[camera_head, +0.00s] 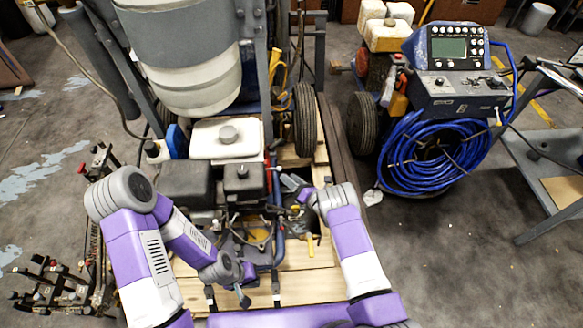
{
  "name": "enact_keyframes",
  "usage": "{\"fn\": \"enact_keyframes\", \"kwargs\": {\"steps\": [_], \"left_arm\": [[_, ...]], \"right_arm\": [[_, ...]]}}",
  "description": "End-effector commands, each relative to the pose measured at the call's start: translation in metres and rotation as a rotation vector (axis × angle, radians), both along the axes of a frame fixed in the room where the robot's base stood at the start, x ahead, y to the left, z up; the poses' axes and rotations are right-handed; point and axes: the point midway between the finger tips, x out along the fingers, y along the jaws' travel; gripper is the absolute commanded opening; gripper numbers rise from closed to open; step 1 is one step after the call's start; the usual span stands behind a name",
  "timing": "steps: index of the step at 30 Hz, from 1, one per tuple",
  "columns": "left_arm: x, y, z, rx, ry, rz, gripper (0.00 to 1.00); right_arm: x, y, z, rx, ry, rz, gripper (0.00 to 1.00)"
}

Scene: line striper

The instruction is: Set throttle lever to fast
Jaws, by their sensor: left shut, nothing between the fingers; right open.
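The line striper's engine stands in the middle of the head view, with a white fuel tank (206,141) on top and black engine covers (184,184) in front of it. A small red part (275,169) shows at the engine's right side; I cannot tell whether it is the throttle lever, nor read the lever's setting. My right gripper (285,181) points left beside the engine's right side, open, close to that red part; contact cannot be told. My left gripper (243,297) is lower, shut and empty, pointing down in front of the engine over the wooden pallet.
The wooden pallet (310,285) lies under the machine. A second machine with a blue coiled hose (405,150) and a control panel (455,95) stands right. Levers and linkages (60,285) stand at the left. A grey table (545,150) is far right. Floor at lower right is clear.

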Motion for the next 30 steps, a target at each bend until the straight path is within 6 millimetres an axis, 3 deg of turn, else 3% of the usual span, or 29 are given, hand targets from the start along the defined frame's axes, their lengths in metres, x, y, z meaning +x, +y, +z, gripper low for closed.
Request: {"fn": "enact_keyframes", "kwargs": {"steps": [4, 15, 27, 30], "left_arm": [[0.0, 0.0, -0.006, 0.0, 0.0, 0.0, 0.0], [0.0, 0.0, -0.028, 0.0, 0.0, 0.001, 0.0], [0.0, 0.0, -0.031, 0.0, 0.0, 0.0, 0.0], [0.0, 0.0, -0.031, 0.0, 0.0, 0.0, 0.0]], "right_arm": [[0.006, 0.009, -0.001, -0.001, -0.005, 0.018, 0.57], [0.048, 0.042, -0.002, -0.001, -0.003, 0.011, 0.57], [0.056, 0.048, 0.0, -0.001, -0.001, 0.008, 0.57], [0.056, 0.048, 0.0, -0.002, -0.001, 0.008, 0.43]]}}
